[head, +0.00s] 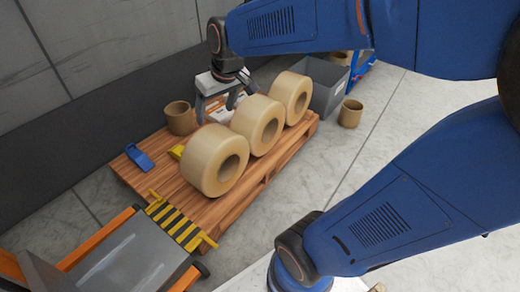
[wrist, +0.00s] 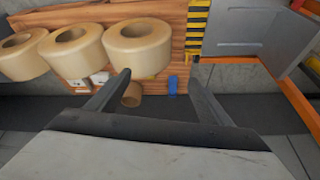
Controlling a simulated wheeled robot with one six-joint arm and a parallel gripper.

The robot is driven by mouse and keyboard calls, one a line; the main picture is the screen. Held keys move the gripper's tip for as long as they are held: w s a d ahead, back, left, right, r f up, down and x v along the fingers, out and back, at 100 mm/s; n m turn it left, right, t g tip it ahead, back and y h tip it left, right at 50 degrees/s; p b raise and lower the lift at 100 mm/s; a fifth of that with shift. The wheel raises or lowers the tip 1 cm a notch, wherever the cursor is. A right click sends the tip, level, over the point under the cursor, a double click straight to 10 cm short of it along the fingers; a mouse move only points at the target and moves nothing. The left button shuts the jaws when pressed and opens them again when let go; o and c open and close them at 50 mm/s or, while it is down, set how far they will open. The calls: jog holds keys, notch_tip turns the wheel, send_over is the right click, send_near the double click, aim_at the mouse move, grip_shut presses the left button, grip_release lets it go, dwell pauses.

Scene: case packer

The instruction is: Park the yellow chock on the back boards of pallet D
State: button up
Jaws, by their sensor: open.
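The yellow chock (head: 177,152) lies on the wooden pallet (head: 205,207) behind the nearest big tan roll, which hides part of it in the head view. I cannot make it out in the wrist view. The pallet's back boards run along the dark wall side. My gripper (head: 218,108) is open and empty, above the back of the pallet behind the rolls. In the wrist view my gripper (wrist: 160,76) spreads its fingers wide, with nothing held between them.
Three big tan rolls (head: 212,160) stand in a row along the pallet. A blue chock (head: 138,157) and a brown core (head: 179,118) stand at its back left. Small white boxes lie behind the rolls. A black-and-yellow striped ramp edge (head: 177,222) borders the left end.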

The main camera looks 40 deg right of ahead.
jog(key=s+d+f+m, duration=0.1)
jog(key=s+d+f, duration=0.1)
jog(key=s, duration=1.7)
jog(key=shift+h, duration=0.4)
